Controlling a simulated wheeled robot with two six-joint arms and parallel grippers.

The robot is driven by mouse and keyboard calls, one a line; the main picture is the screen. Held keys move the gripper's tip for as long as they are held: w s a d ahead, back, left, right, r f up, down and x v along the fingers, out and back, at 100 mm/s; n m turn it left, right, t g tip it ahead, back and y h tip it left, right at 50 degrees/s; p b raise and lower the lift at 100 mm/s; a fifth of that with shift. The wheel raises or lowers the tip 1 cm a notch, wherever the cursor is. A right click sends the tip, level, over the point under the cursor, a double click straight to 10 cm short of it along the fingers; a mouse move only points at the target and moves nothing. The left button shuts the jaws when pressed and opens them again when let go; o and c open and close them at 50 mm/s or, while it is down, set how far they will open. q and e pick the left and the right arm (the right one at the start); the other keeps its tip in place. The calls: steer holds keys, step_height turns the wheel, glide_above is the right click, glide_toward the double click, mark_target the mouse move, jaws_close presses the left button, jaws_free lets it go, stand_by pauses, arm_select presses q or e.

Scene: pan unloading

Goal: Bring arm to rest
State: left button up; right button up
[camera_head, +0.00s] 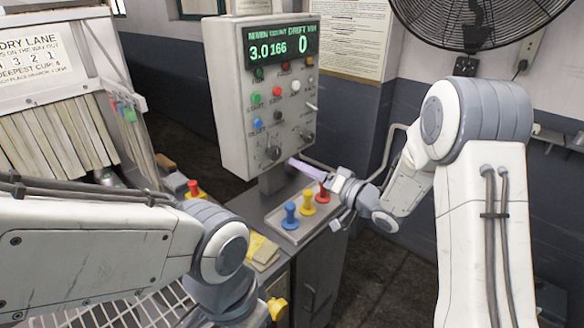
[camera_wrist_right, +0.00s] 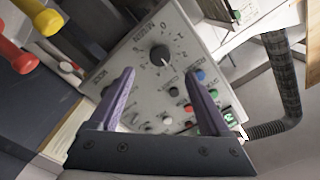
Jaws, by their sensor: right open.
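My right gripper (camera_head: 300,167) is in front of the lower part of the grey control panel (camera_head: 215,95), with its purple fingers pointing left toward it. In the right wrist view the gripper (camera_wrist_right: 166,85) is open, its two purple fingers well apart with nothing between them. The panel face (camera_wrist_right: 125,60) with a dark dial (camera_wrist_right: 159,53) shows beyond the fingers. I cannot tell whether a fingertip touches the panel. My left arm (camera_head: 130,245) reaches in from the left; its gripper is out of sight below the picture.
Blue (camera_head: 290,216), yellow (camera_head: 308,203) and red (camera_head: 322,193) knobbed pegs stand on a tray below my right gripper. A yellow cloth or pad (camera_head: 262,251) lies nearby. A wire rack (camera_head: 120,312) is at lower left. A black fan (camera_head: 470,22) hangs at the back.

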steer(key=shift+v, duration=1)
steer(key=s+a+f+n+g+h, duration=0.25)
steer(key=s+a+g+h, duration=0.2)
steer(key=s+h, duration=0.3)
steer(key=s+f+n+g+h, duration=0.1)
steer(key=s+g, duration=0.3)
steer(key=s, duration=1)
steer(key=s+d+f+n+g+h, duration=0.1)
steer(key=s+n+g+h, duration=0.2)
steer(key=s, duration=1.1)
steer(key=shift+f+n+g, duration=0.35)
steer(key=shift+n+g, duration=0.1)
steer(key=shift+g, duration=0.2)
steer(key=shift+s+d, duration=0.1)
steer(key=shift+d, duration=0.05)
